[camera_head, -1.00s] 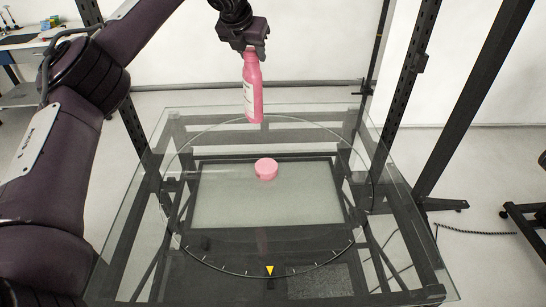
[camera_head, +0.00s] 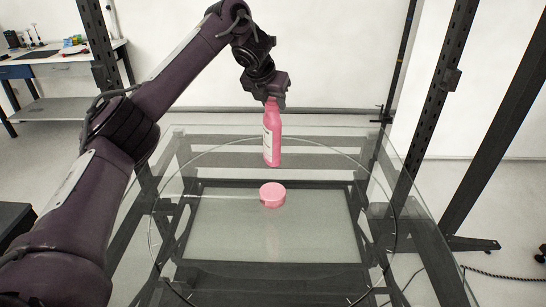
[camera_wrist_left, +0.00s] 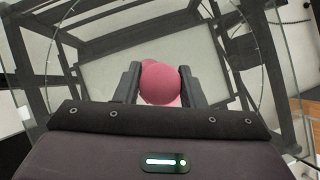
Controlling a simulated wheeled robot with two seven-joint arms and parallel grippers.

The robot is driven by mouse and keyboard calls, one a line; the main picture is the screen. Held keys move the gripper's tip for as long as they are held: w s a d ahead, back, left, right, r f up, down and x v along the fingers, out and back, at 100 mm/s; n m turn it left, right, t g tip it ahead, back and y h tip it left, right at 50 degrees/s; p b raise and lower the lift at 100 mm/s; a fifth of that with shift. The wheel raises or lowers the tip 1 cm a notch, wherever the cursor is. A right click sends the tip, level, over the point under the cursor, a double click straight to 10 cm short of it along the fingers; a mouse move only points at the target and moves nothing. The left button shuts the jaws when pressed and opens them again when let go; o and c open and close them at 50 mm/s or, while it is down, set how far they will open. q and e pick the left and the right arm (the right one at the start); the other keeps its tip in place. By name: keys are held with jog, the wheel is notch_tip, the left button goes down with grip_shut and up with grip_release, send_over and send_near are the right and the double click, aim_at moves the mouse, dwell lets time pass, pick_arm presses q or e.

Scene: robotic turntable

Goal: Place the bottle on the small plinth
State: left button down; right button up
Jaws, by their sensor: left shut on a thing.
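A pink bottle (camera_head: 272,137) with a white label hangs upright from my left gripper (camera_head: 271,98), which is shut on its top. The small plinth (camera_head: 272,195) is a pink round disc on the glass turntable. The bottle is above and slightly behind the plinth in the head view, apart from it. In the left wrist view the bottle's round pink top (camera_wrist_left: 160,83) sits between the two dark fingers (camera_wrist_left: 160,88) and hides most of what is below it. My right gripper is in no view.
The round glass turntable (camera_head: 190,235) lies over a dark metal frame and is clear apart from the plinth. Dark uprights (camera_head: 432,95) stand at the right. A workbench (camera_head: 65,65) with small items is at the far left.

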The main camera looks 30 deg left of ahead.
aim_at(272, 141)
pick_arm(q)
notch_tip(272, 141, down, 6)
jog(key=shift+r+b, duration=0.15)
jog(key=shift+b, duration=0.95)
notch_tip(272, 141, down, 2)
jog(key=shift+w+f+p, duration=0.1)
jog(key=shift+f+p, duration=0.15)
jog(key=shift+p, duration=0.1)
jog(key=shift+f, duration=0.85)
jog(key=shift+f+p, duration=0.35)
jog(key=shift+f, duration=1.25)
jog(key=c, duration=0.9)
grip_release()
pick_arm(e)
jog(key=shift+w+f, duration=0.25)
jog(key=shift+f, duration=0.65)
pick_arm(q)
jog(key=shift+r, duration=0.1)
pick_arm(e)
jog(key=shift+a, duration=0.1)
